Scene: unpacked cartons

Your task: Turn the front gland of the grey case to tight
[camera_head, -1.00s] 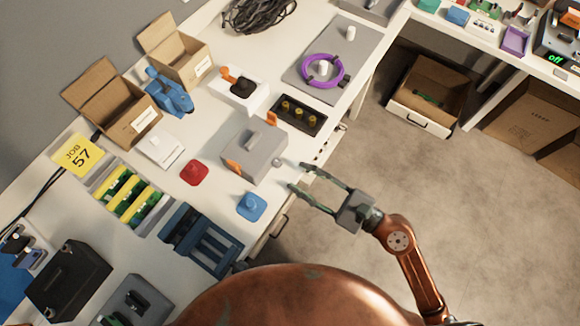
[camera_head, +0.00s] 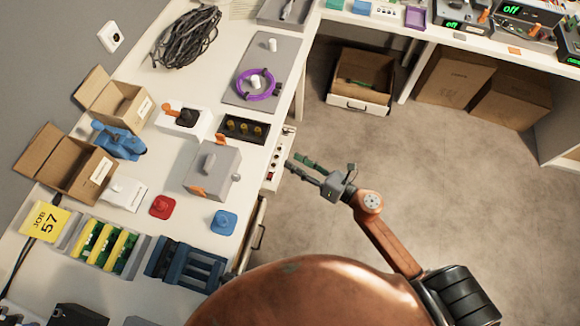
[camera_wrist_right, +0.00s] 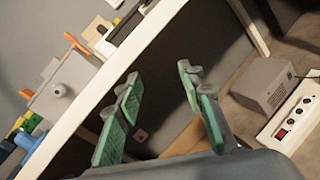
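The grey case (camera_head: 213,170) stands on the white bench, with a raised handle on its lid and orange parts on it. Its front gland (camera_head: 236,177) is a small grey knob on the side facing the bench edge. In the wrist view the case (camera_wrist_right: 68,84) is at the left, with the round gland (camera_wrist_right: 60,89) facing me. My right gripper (camera_head: 292,161) is open and empty, off the bench edge to the right of the case and apart from the gland. Its green fingers (camera_wrist_right: 158,74) stand apart in the wrist view. My left gripper is not in view.
A red piece (camera_head: 162,207) and a blue piece (camera_head: 223,222) lie near the case. A black tray (camera_head: 243,129) with brass parts sits behind it.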

